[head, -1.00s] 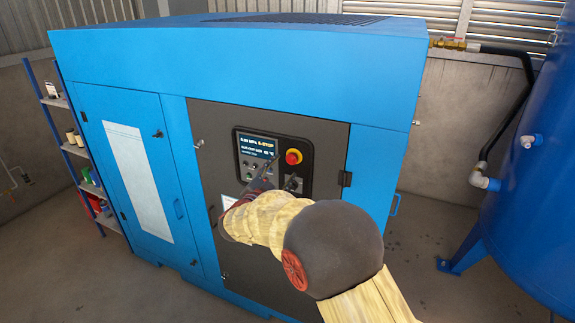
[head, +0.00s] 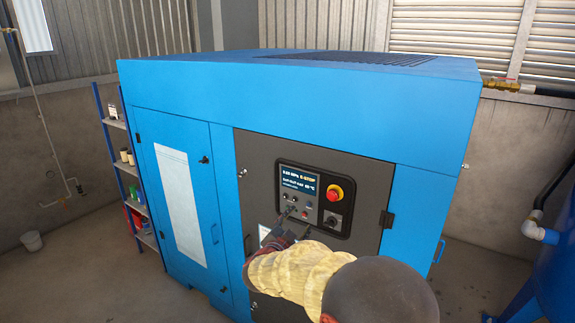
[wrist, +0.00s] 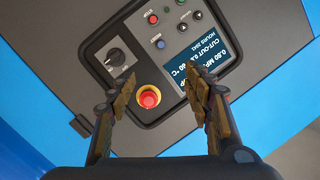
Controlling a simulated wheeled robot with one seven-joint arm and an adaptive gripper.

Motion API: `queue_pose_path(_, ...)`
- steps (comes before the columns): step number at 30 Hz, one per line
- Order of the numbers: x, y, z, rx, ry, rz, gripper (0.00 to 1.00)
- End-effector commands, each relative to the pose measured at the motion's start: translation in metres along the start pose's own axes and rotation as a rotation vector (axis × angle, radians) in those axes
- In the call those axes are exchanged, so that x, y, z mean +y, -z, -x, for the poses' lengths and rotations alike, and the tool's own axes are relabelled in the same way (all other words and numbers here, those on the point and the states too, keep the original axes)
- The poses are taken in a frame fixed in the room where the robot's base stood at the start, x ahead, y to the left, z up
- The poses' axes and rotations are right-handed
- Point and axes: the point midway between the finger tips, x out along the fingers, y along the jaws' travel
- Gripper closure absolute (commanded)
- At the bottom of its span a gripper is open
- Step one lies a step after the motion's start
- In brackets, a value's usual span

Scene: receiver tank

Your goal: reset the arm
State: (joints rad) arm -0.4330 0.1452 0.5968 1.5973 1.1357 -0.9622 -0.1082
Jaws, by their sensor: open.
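My gripper (head: 291,222) is in front of the control panel of a blue compressor cabinet (head: 300,90), at the panel's lower left in the head view. In the wrist view my gripper (wrist: 162,100) is open and empty, its two fingers apart. The red emergency-stop button (wrist: 148,97) on its yellow ring appears between the fingers in that view. It also shows in the head view (head: 336,193), upper right of the gripper. Whether a finger touches the panel cannot be told.
A black rotary switch (wrist: 116,58) is beside the red button. A shelf (head: 125,160) stands left of the cabinet, and a blue tank (head: 555,260) with pipes stands at the right.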

Motion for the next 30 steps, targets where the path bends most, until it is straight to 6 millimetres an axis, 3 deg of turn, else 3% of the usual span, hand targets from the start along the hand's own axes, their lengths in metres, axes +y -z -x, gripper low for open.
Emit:
queue_pose_path(1,0.0,-0.031,0.005,-0.102,0.032,0.035,0.49)
queue_pose_path(3,-0.005,-0.069,0.018,-0.252,0.085,0.084,0.49)
queue_pose_path(6,-0.011,-0.105,0.051,-0.453,0.162,0.157,0.49)
queue_pose_path(9,-0.008,-0.121,0.091,-0.637,0.223,0.235,0.49)
queue_pose_path(12,0.007,-0.122,0.136,-0.807,0.265,0.326,0.49)
queue_pose_path(17,0.057,-0.094,0.213,-1.041,0.29,0.495,0.49)
queue_pose_path(24,0.165,-0.012,0.31,-1.245,0.216,0.743,0.49)
queue_pose_path(30,0.248,0.064,0.364,-1.244,0.105,0.872,0.49)
